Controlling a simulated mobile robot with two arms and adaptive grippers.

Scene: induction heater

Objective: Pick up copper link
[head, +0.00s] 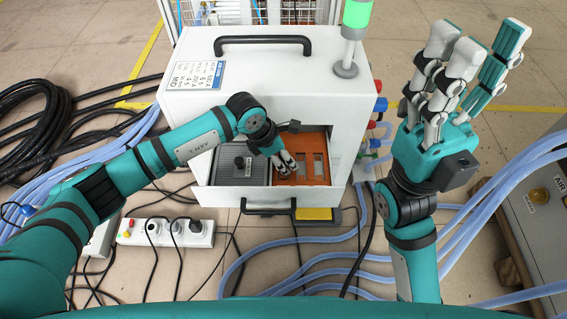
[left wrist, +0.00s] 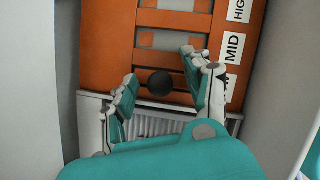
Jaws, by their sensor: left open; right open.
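An orange panel (head: 318,152) with rectangular windows lies in the front opening of the white machine. It also shows in the left wrist view (left wrist: 105,50), with labels HIGH and MID along its right side. A black round knob (left wrist: 160,83) stands near the panel's lower end. I cannot tell a separate copper link apart from the orange panel around the knob. My left gripper (head: 284,163) reaches into the opening above the panel. In the left wrist view its open fingers (left wrist: 160,66) are on either side of the knob. My right gripper (head: 480,50) is open and empty, raised right of the machine.
A grey lid (head: 228,172) with a small black knob lies left of the orange panel. The white machine (head: 260,75) has a top handle and green lamp (head: 357,14). A power strip (head: 165,232), blue hoses and cables cover the floor in front.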

